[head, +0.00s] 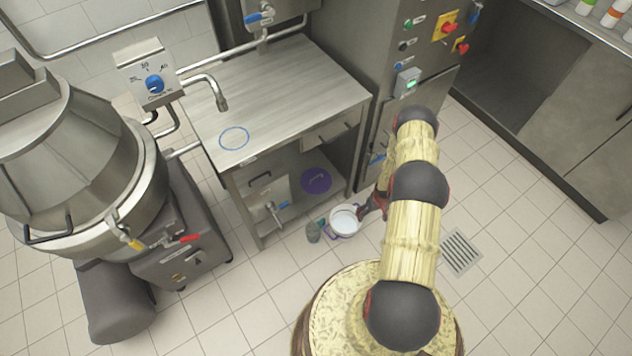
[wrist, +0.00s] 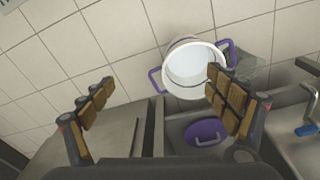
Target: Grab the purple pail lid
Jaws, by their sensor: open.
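My gripper (wrist: 160,100) is open and empty. In the head view my gripper (head: 372,206) is low in front of the table, to the right of the lid and apart from it. A white pail (head: 345,219) with purple handles stands on the floor beside my gripper. The pail also shows in the wrist view (wrist: 193,68), partly behind the right finger.
The steel table (head: 290,80) stands over the lid, with its top and legs around the shelf. A grey-green bottle-like object (head: 314,232) stands left of the pail. A large steel machine (head: 80,160) is at the left. The tiled floor at the right is clear around a drain (head: 461,252).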

